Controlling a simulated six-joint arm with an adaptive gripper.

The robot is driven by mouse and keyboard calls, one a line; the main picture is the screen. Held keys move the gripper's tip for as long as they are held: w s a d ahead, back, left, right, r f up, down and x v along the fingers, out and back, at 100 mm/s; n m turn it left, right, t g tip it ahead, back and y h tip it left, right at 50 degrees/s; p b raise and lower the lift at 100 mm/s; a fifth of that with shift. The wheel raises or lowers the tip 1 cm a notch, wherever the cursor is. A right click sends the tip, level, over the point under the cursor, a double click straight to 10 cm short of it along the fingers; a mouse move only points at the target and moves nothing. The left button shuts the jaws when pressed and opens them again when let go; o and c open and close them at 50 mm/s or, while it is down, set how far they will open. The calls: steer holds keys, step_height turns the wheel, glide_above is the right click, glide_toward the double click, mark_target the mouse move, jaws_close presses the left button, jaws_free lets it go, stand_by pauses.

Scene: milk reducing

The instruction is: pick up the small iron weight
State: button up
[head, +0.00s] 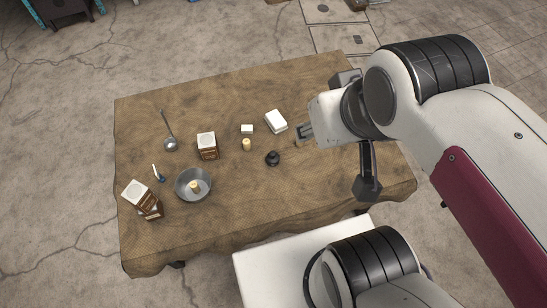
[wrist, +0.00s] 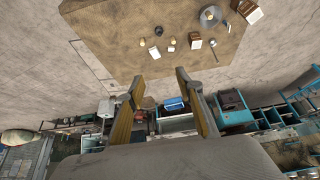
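The small iron weight (head: 272,158) is a squat black piece with a knob on top, standing upright on the cloth-covered table (head: 300,190). In the wrist view it is a small dark shape (wrist: 157,30) near the middle of the tabletop. My gripper (head: 303,133) is above the table's right part, to the right of and slightly farther back than the weight in the head view. In the wrist view my gripper (wrist: 160,76) has its two fingers spread apart with nothing between them. It does not touch the weight.
Near the weight are a tan cylinder (head: 247,145), a small white block (head: 247,129) and a white box (head: 276,121). Farther left are a brown carton (head: 207,152), a metal pan (head: 193,174), a ladle (head: 170,144) and more cartons (head: 136,194). The front right tabletop is clear.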

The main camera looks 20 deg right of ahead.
steer(key=shift+w, duration=0.15)
steer(key=t, duration=0.3)
glide_above(273, 157)
steer(key=w, duration=0.1)
step_height(273, 157, down, 12)
steer(key=w+f+t, duration=0.1)
steer(key=w+f, duration=0.5)
steer(key=f, duration=0.3)
step_height(273, 157, down, 18)
steer(key=t, duration=0.2)
steer(key=s+f+t, duration=0.1)
steer(key=s+f, duration=0.5)
steer(key=s+f+t, duration=0.1)
steer(key=s+f, duration=0.5)
steer(key=f, duration=0.1)
steer(key=shift+d, duration=0.1)
steer(key=shift+s+f, duration=0.2)
steer(key=shift+s, duration=0.3)
